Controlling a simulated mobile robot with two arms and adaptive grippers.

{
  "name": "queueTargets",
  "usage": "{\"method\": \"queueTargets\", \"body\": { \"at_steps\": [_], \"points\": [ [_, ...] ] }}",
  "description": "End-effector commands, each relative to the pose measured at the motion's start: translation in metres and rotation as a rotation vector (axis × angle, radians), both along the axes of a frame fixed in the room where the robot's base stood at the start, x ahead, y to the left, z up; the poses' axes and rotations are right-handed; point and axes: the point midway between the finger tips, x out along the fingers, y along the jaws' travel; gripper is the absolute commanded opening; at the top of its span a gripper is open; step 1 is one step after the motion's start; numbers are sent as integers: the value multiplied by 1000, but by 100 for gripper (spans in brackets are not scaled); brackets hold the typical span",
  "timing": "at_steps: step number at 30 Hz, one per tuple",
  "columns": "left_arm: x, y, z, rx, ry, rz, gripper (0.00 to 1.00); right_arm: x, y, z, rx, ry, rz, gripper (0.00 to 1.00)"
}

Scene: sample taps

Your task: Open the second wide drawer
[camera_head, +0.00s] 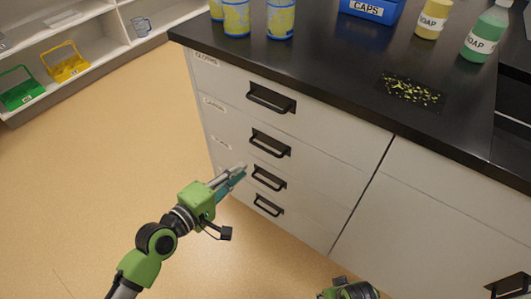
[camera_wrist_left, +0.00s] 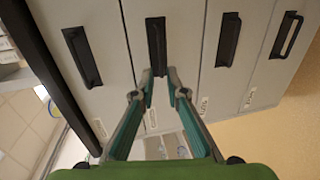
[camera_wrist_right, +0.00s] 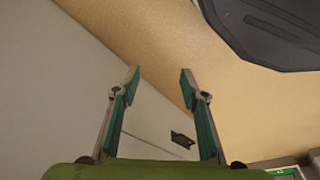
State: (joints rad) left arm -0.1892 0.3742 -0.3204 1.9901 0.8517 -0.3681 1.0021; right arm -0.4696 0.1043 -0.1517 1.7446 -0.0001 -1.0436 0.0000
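The second wide drawer (camera_head: 235,123) is in the white cabinet's stack of drawers and looks shut, flush with the others. Its black bar handle (camera_head: 270,143) also shows in the left wrist view (camera_wrist_left: 156,46). My left gripper (camera_head: 241,169) is in front of the stack, partly open and empty. In the left wrist view its fingertips (camera_wrist_left: 160,73) point at the second handle, with a narrow gap between them; I cannot tell how far they are from it. My right gripper (camera_wrist_right: 160,78) is open and empty, low by the cabinet; its fingers are out of the head view.
The top handle (camera_head: 271,97) is above, and the third (camera_head: 269,177) and bottom (camera_head: 267,205) handles are below. The black countertop (camera_head: 330,75) overhangs the drawers and holds cans, a blue bin and bottles. Open floor (camera_head: 110,150) lies left of the cabinet.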

Motion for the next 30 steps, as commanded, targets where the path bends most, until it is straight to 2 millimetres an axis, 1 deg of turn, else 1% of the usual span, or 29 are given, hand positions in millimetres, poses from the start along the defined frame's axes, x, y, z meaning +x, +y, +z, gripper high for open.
{"method": "queueTargets", "body": {
  "at_steps": [4,8,12,16,19,23,30],
  "points": [
    [20,-15,-4,-3,-2,0,13,3,0,8,1,-7,-1,40],
    [43,-31,-10,-2,-2,0,13,7,1,20,1,-14,-2,40],
    [67,-48,-18,0,-2,1,13,12,1,38,3,-25,-4,40],
    [85,-62,-22,1,-2,0,13,14,1,53,2,-33,-5,40],
    [94,-68,-25,2,0,1,13,14,1,63,3,-37,-6,40],
    [101,-73,-27,2,0,1,13,15,1,71,3,-40,-7,40],
    [104,-75,-27,5,-1,1,13,15,0,74,3,-40,-7,40]
  ]
}}
